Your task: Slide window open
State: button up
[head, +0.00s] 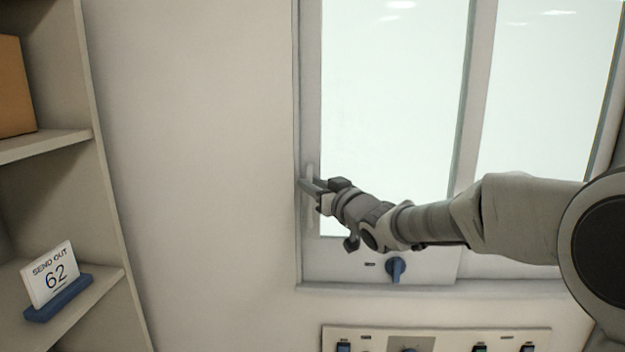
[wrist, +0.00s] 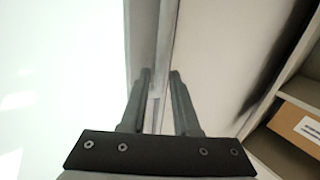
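The window (head: 395,100) has a light frame and two bright panes side by side. A pale upright handle (head: 309,215) stands on the left edge of the left sash. My gripper (head: 312,187) is at this handle, its fingers pointing left toward the frame edge. In the wrist view my gripper (wrist: 160,74) has its two grey fingers apart, one on each side of a pale upright strip (wrist: 154,112) that looks like the handle. A gap shows between the fingers; contact cannot be made out. The window also shows in the wrist view (wrist: 60,70).
A blue knob (head: 396,270) sits on the lower frame, below my forearm. A switch panel (head: 440,338) is on the wall underneath. Shelves (head: 110,280) at the left hold a "SEND OUT 62" sign (head: 53,276) and a cardboard box (head: 15,88). The wall between is bare.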

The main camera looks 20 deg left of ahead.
jog(key=shift+x, duration=0.9)
grip_shut()
dwell(0.9)
